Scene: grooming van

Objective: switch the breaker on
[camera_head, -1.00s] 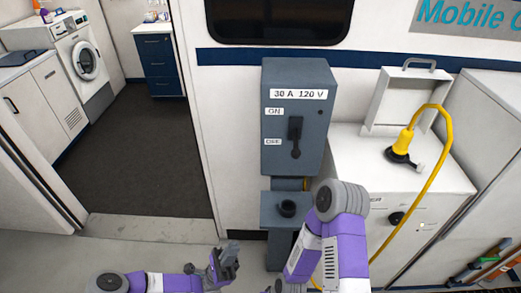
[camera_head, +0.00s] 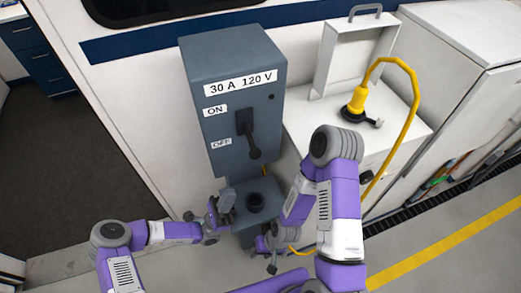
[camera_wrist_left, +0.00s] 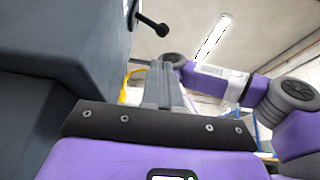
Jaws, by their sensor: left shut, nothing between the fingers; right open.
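The grey breaker box (camera_head: 215,70) stands against the white van wall, with a "30 A 120 V" label and ON above OFF. Its black lever (camera_head: 249,136) points down, its knob end roughly level with the OFF label. My left gripper (camera_head: 220,208) is shut and empty, below the box and beside the pedestal, apart from the lever. In the left wrist view the shut fingers (camera_wrist_left: 166,86) point up, and the lever (camera_wrist_left: 150,24) shows beyond them at the top. My right gripper (camera_head: 271,256) is open, lower down in front of the pedestal, partly hidden by my arm.
A grey pedestal with a dark round socket (camera_head: 255,202) stands under the box. To the right, a white cabinet (camera_head: 405,130) carries a yellow plug (camera_head: 358,102) with a yellow cable (camera_head: 413,95) looping down. A doorway with dark floor (camera_head: 60,150) lies left.

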